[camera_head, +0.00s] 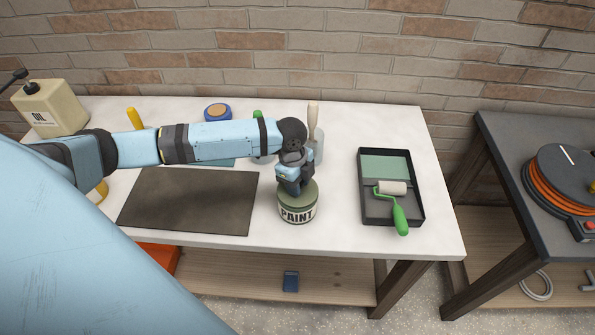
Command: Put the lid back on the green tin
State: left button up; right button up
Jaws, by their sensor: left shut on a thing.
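The green tin (298,213), with a pale band that reads PAINT, stands upright near the front edge of the white-topped table. A flat green round top, which looks like the lid (312,191), shows at the tin's mouth around my fingers. My left gripper (295,188) points down right over the tin and is shut on the lid. The fingertips and the part they grip are mostly hidden, and I cannot tell whether the lid is fully seated. My right gripper is not in view.
A black paint tray (366,204) with a green-handled roller (398,213) lies right of the tin. A dark mat (190,205) lies left. Behind my arm stand a jar with a brush (314,125) and a blue tape roll (217,112). An oil can (50,107) stands far left.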

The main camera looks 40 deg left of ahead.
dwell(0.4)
pick_arm(q)
jog(key=o, duration=1.5)
jog(key=shift+r, duration=0.1)
notch_tip(320, 180, up, 2)
jog(key=p, duration=0.2)
jog(key=shift+r+p, duration=0.15)
jog(key=shift+p, duration=0.2)
jog(key=shift+r, duration=2.25)
jog(key=shift+c, duration=0.6)
grip_shut()
